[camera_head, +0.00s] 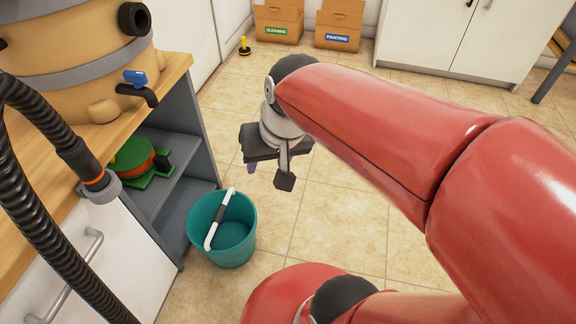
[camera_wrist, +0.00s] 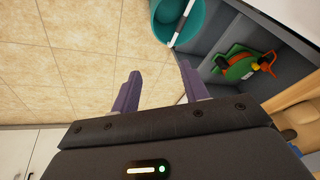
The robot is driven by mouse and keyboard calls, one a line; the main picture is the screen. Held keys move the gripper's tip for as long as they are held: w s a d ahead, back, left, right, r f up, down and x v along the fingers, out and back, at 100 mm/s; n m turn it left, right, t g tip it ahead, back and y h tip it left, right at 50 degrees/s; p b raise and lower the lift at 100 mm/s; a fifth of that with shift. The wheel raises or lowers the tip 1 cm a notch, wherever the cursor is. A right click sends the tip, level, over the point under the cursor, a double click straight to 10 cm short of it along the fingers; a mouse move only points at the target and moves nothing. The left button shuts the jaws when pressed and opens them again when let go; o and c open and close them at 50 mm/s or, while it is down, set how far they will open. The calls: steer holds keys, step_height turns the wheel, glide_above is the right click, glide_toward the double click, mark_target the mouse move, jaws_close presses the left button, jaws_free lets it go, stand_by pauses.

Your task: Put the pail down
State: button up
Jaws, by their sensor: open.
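The teal pail (camera_head: 236,243) stands upright on the tiled floor, beside the grey shelf unit. Its white handle with a dark grip (camera_head: 218,219) lies across the rim. The inside that shows looks empty. In the wrist view the pail (camera_wrist: 188,27) is at the top, beyond my fingers, and partly cut off by the frame. My gripper (camera_wrist: 158,88) is open, with two purple fingers apart and nothing between them. In the head view my gripper (camera_head: 251,168) is up and to the right of the pail, clear of it; its fingers are mostly hidden.
A wooden-topped counter (camera_head: 170,75) carries a tan barrel (camera_head: 75,50) with a blue-handled tap. A black hose (camera_head: 50,190) hangs at the left. A green and orange reel (camera_head: 135,160) sits on the shelf. Cardboard boxes (camera_head: 338,22) stand far back. Floor right of the pail is clear.

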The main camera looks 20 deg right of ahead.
steer(key=s+d+r+n+t+h, duration=0.1)
steer(key=s+d, duration=0.1)
steer(key=s, duration=0.3)
steer(key=shift+s+r+t, duration=0.25)
steer(key=shift+t, duration=0.15)
